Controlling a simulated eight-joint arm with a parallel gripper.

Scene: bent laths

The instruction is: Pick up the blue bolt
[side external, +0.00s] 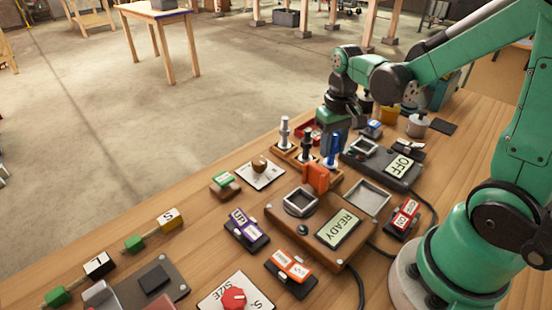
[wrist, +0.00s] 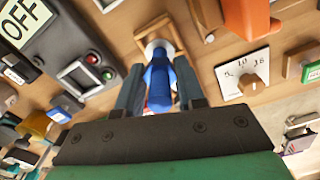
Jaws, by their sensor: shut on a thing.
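The blue bolt (side external: 332,151) stands upright at the right end of a small wooden rack (side external: 290,154). A silver bolt (side external: 284,131) and a black bolt (side external: 307,146) stand in the same rack to its left. My gripper (side external: 333,136) is above the rack, pointing down, shut on the upper part of the blue bolt. In the wrist view the blue bolt (wrist: 160,84) sits between the two fingers, with a pale round base behind it. I cannot tell whether the bolt's lower end is clear of the rack.
An orange block (side external: 316,178) stands close in front of the bolt. A dark OFF box (side external: 384,164) is close on the right, and a brown READY box (side external: 322,225) is nearer the camera. A dial card (side external: 262,174) lies left of the rack. Several labelled blocks crowd the bench.

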